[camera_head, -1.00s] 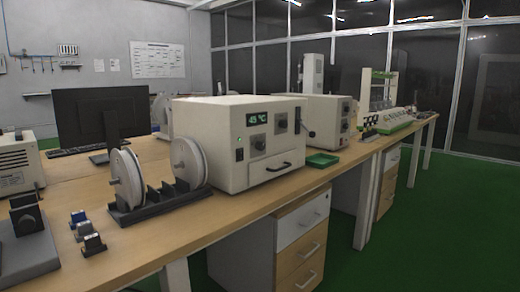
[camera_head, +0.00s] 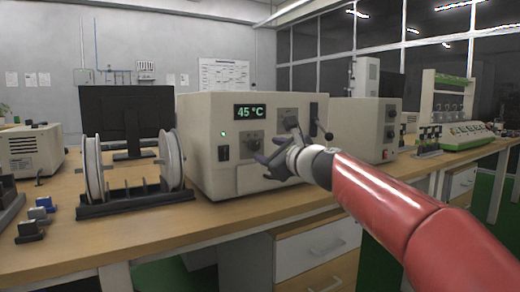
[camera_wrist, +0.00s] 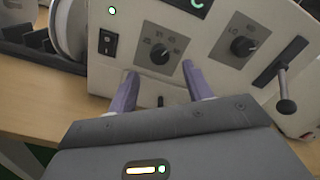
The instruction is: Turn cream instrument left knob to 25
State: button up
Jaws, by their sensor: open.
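The cream instrument (camera_head: 208,165) stands on the wooden bench, its green display (camera_head: 250,112) reading 45 °C. Its left knob (camera_head: 253,144) is a dark dial on a grey plate; it also shows in the wrist view (camera_wrist: 159,55), with numbers around it. Its pointer is too small to read surely. The right knob (camera_wrist: 242,47) sits up and to the right. My gripper (camera_head: 263,167) is open and empty in front of the panel, below and apart from the left knob. In the wrist view its two fingers (camera_wrist: 160,80) point at the panel, with the knob above the space between their tips.
A lever with a ball end (camera_wrist: 286,106) sticks out right of the knobs. A power switch (camera_wrist: 107,42) is left of them. A reel stand (camera_head: 130,205) stands close on the instrument's left. A second cream instrument (camera_head: 358,125) is behind right. Bench in front is mostly clear.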

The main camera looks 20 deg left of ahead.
aim_at(256, 146)
jog(key=p+x, duration=0.1)
jog(key=x, duration=0.4)
jog(key=shift+w+a+p, duration=0.15)
jog(key=shift+a+p, duration=0.1)
jog(key=shift+p, duration=0.15)
jog(key=c, duration=1)
jog(key=shift+o, duration=0.2)
